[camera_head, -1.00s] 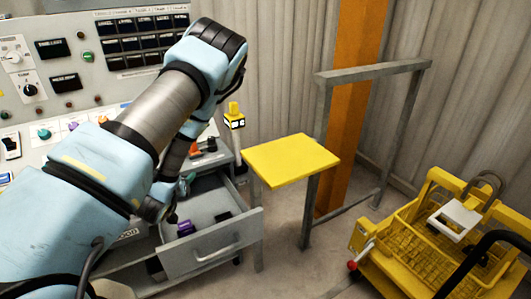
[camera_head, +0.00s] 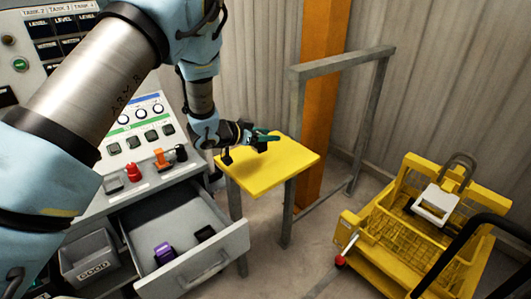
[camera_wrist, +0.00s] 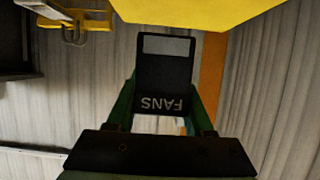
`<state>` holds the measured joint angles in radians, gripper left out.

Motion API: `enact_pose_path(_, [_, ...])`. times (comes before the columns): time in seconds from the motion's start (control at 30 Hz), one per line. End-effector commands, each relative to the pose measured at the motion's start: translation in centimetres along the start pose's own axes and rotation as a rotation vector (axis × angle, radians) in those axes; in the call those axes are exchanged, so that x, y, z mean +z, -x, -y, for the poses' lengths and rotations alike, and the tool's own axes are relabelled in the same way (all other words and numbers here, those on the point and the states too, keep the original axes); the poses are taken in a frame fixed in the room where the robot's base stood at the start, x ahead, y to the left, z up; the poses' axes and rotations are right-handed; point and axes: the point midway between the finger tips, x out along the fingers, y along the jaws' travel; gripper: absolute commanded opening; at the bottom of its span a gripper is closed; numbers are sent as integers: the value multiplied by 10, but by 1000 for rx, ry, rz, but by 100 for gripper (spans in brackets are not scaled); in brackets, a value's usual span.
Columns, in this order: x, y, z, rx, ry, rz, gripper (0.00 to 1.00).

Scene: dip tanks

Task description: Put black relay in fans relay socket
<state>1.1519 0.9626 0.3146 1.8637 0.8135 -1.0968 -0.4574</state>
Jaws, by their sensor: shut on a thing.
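My gripper (camera_head: 264,139) is over the yellow tabletop (camera_head: 288,163) in the head view. In the wrist view its green fingers (camera_wrist: 163,104) are shut on the sides of a flat black piece (camera_wrist: 165,75) marked FANS, with a grey patch at its far end; the lettering is upside down. A black block (camera_head: 205,232), looking like a relay, lies in the open drawer beside a purple block (camera_head: 164,252). I cannot make out a fans relay socket; my arm covers part of the control panel.
The open drawer (camera_head: 212,264) juts out below the console (camera_head: 135,160). A grey bin marked GOOD (camera_head: 92,266) stands left of it. A grey rail frame (camera_head: 340,62) stands behind the table, and a yellow basket carrier (camera_head: 405,235) is at right.

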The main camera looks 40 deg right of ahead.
Motion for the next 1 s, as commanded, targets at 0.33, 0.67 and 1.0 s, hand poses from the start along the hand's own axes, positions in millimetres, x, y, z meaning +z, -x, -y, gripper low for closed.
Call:
enact_pose_path(0.33, [33, -14, 0, -1, 1, 1, 0])
enact_pose_path(0.67, [65, -27, 0, -1, 1, -2, 0])
enact_pose_path(1.0, [68, -28, 1, -2, 1, -3, 0])
